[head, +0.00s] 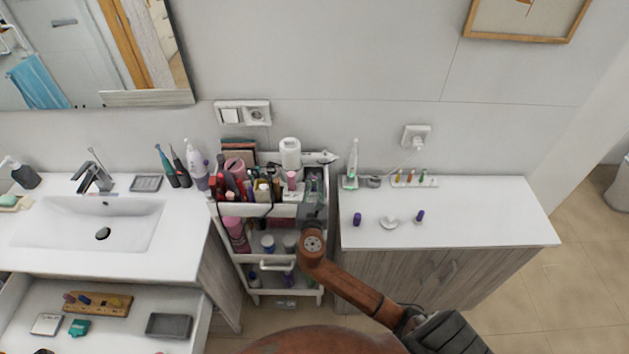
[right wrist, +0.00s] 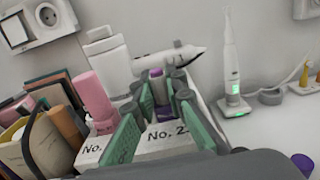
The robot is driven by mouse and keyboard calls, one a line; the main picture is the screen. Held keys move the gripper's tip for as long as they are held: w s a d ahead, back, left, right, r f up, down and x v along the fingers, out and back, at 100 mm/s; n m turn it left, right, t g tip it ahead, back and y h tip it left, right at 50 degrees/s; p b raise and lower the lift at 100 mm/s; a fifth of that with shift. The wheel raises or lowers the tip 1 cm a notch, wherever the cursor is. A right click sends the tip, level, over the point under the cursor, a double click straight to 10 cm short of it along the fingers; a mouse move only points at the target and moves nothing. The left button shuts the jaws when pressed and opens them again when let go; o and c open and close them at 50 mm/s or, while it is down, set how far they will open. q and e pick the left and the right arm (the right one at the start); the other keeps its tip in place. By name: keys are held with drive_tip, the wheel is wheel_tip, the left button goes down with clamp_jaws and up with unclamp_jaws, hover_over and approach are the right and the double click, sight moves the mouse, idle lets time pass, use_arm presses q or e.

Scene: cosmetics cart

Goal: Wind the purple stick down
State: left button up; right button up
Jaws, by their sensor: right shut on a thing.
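The purple stick (right wrist: 157,88) stands upright between the green finger pads of my right gripper (right wrist: 163,95) in the right wrist view. The gripper is shut on it, though the fingers hide part of its sides and its lower end. It is at a white compartment labelled No. 2 (right wrist: 168,133) at the cart's right side. In the head view my right gripper (head: 311,208) reaches into the right end of the cart's top tray, and the stick is too small to make out there. My left gripper is not in view.
The cart (head: 271,211) is crowded with bottles and tubes. A pink bottle (right wrist: 91,97) and a white bottle (right wrist: 108,62) stand close to the gripper. The right counter (head: 470,215) is mostly clear, with two small purple pieces (head: 357,218) (head: 420,215) and a white piece (head: 388,223).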

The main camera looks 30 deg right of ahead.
clamp_jaws()
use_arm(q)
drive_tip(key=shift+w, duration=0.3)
use_arm(e)
drive_tip(key=shift+h, duration=0.3)
drive_tip(key=shift+a+r+m+g+h+p, duration=0.1)
drive_tip(key=shift+r+m+g+h+p, duration=0.05)
drive_tip(key=shift+m+g+h+p, duration=0.65)
drive_tip(key=m+g+h, duration=0.2)
drive_tip(key=shift+m+g+p, duration=0.3)
drive_tip(key=shift+p, duration=0.1)
drive_tip(key=m+g+h, duration=0.2)
drive_tip(key=g, duration=0.1)
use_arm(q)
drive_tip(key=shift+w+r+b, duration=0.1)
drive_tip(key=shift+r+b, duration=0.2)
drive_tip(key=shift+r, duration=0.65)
use_arm(e)
drive_tip(key=shift+m+g+h, duration=0.7)
drive_tip(key=shift+m+g, duration=0.5)
drive_tip(key=shift+g, duration=0.8)
